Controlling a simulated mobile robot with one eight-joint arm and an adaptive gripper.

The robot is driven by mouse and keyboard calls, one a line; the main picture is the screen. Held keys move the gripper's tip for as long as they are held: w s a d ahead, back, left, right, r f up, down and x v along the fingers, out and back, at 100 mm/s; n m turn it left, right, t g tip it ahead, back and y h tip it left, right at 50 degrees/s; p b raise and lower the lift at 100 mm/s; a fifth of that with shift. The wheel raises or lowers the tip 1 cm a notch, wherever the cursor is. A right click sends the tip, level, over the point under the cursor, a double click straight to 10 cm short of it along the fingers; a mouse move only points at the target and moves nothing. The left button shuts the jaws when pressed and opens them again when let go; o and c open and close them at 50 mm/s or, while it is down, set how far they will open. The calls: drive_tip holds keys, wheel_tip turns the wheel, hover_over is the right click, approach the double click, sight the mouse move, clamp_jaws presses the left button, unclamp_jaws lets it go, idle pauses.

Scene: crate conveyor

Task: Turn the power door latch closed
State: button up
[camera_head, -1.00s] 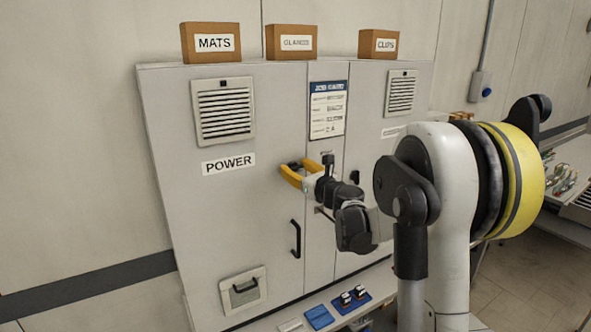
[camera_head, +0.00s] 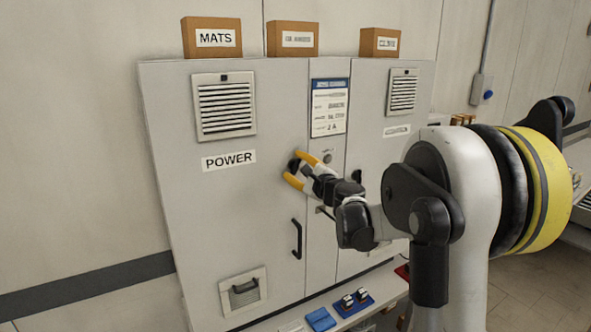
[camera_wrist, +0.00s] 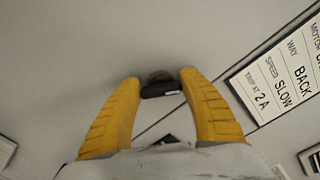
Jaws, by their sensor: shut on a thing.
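The POWER door (camera_head: 200,200) is the large grey left door of the cabinet and looks flush with its frame. Its black latch (camera_wrist: 161,89) sits near the door's right edge, on a round base. In the wrist view the latch bar lies across the picture between the two yellow fingertips. My gripper (camera_wrist: 160,84) is shut on the latch, one finger at each end of it. In the head view my gripper (camera_head: 297,169) reaches the door from the right, and its fingers partly hide the latch (camera_head: 294,165).
A black pull handle (camera_head: 296,238) is below the latch. The right door has its own dark latch (camera_head: 357,176). A notice card (camera_head: 330,107) is on the strip between the doors. Boxes, including the MATS box (camera_head: 211,38), stand on top. A ledge holds a blue item (camera_head: 320,319).

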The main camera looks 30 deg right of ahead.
drive_tip(key=n+b, duration=0.1)
drive_tip(key=n, duration=0.5)
drive_tip(key=shift+f, duration=0.1)
drive_tip(key=shift+n, duration=0.3)
idle(0.3)
drive_tip(key=o, duration=1.2)
drive_tip(key=s, duration=1.2)
drive_tip(key=shift+d, duration=0.2)
drive_tip(key=shift+a+f, duration=0.1)
